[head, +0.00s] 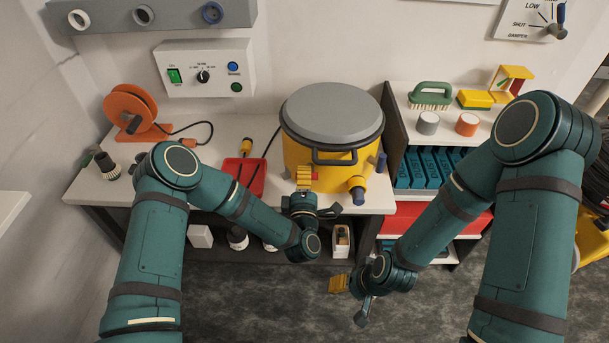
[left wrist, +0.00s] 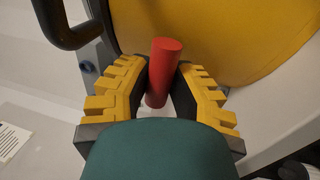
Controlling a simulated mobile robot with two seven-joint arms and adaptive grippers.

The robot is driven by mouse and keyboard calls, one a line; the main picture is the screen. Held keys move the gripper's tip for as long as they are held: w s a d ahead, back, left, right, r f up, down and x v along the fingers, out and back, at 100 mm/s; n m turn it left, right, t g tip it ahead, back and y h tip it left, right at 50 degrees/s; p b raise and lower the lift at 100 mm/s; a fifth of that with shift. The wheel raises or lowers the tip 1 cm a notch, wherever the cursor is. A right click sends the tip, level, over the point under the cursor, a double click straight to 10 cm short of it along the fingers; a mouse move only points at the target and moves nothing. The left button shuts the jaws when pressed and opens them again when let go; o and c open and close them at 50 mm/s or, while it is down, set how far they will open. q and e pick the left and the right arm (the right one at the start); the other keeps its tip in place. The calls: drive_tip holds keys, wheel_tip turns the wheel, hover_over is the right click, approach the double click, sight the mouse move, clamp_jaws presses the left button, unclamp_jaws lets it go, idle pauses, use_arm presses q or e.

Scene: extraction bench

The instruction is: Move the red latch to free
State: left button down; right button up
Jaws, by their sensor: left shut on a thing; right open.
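The red latch (left wrist: 163,65) is a red cylinder-shaped handle in front of the yellow drum in the left wrist view. My left gripper (left wrist: 160,85) is shut on it, with a yellow finger on each side. In the head view my left gripper (head: 304,176) is at the lower front of the yellow drum (head: 328,172) with the grey lid (head: 332,112), and it hides the latch. My right gripper (head: 340,284) is open and empty, low in front of the bench and well away from the drum.
A yellow outlet with a dark end (head: 357,190) sticks out at the drum's front right. A red tray (head: 245,176) lies left of the drum. An orange cable reel (head: 132,110) stands at the left. A shelf with teal boxes (head: 417,168) is at the right.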

use_arm(q)
drive_tip(key=shift+d+r, duration=0.1)
drive_tip(key=shift+r, duration=0.1)
drive_tip(key=c, duration=0.8)
unclamp_jaws()
drive_tip(key=shift+c, duration=0.2)
drive_tip(key=shift+f, duration=0.15)
drive_tip(key=shift+s, duration=0.2)
drive_tip(key=s+f, duration=0.2)
drive_tip(key=s, duration=0.9)
drive_tip(key=shift+s, duration=0.15)
drive_tip(key=shift+f, duration=0.1)
